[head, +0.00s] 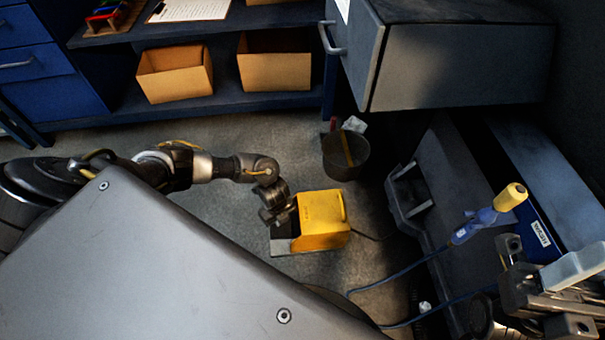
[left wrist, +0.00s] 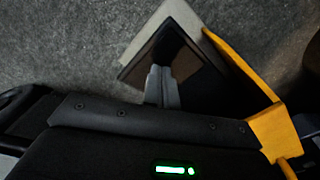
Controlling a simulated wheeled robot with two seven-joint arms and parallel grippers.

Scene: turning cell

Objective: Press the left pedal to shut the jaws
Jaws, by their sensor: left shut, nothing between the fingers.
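A pedal in a yellow housing (head: 322,220) stands on the floor in the middle of the head view. In the left wrist view its yellow side wall (left wrist: 240,68) runs along the right of a dark plate (left wrist: 197,82) with a pale grey edge. My left gripper (head: 279,220) is at the housing's open left side, pointing down. Its fingertips (left wrist: 161,72) are shut and empty, and appear over the dark plate. I cannot tell whether they touch it. The jaws cannot be made out for certain.
A dark bin (head: 345,158) stands behind the pedal. A cable runs right from the housing. A grey cabinet (head: 455,65) and a blue-and-yellow hand tool (head: 487,215) are at the right. Cardboard boxes (head: 275,72) sit on a low shelf. Floor left of the bin is clear.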

